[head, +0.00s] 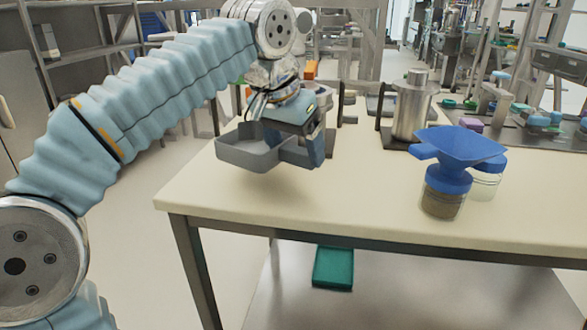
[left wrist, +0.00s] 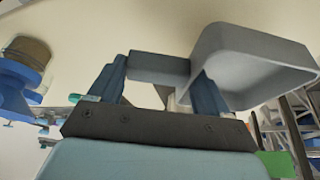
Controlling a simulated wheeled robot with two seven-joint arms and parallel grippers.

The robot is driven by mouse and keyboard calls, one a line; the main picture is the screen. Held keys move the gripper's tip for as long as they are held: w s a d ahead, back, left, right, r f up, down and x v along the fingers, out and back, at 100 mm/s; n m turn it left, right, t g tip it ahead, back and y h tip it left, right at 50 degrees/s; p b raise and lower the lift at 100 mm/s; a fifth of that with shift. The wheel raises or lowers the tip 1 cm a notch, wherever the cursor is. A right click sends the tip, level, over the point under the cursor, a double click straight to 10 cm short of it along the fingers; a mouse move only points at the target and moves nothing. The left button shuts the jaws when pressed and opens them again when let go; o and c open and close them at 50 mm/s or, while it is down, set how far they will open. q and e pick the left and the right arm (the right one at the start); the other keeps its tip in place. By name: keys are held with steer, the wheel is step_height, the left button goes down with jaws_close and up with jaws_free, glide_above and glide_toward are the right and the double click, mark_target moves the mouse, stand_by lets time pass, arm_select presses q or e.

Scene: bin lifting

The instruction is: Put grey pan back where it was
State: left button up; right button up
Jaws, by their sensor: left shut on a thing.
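The grey pan (head: 247,157) is a shallow rectangular tray, held over the left part of the table. My left gripper (head: 308,150) is shut on it at its right-hand side, with the arm coming in from the left and down from above. A soft shadow lies on the tabletop below, and the pan looks raised a little above it. In the left wrist view, the pan (left wrist: 262,48) is at the upper right, and its narrow grey grip part lies between the two blue fingers of my left gripper (left wrist: 160,80). My right gripper is not in view.
On the pale table (head: 250,205), a blue funnel (head: 460,143) sits on a jar with brown contents (head: 441,203), beside another jar. A metal cylinder (head: 411,105) on a dark stand is behind. A green box (head: 333,268) lies below. The front middle tabletop is clear.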

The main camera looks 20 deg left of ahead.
mark_target(294, 165)
arm_select(q)
steer(key=f, duration=0.1)
steer(key=w+f, duration=0.1)
steer(key=f+b, duration=0.1)
steer(key=f, duration=0.1)
steer(key=shift+w+a, duration=0.2)
steer(key=shift+a, duration=0.2)
steer(key=shift+f, duration=0.45)
steer(key=o, duration=1)
steer(key=shift+f, duration=0.1)
steer(key=shift+r, duration=0.3)
steer(key=p+v, duration=0.3)
steer(key=v, duration=0.8)
steer(key=shift+s+r, duration=0.15)
steer(key=shift+r, duration=0.2)
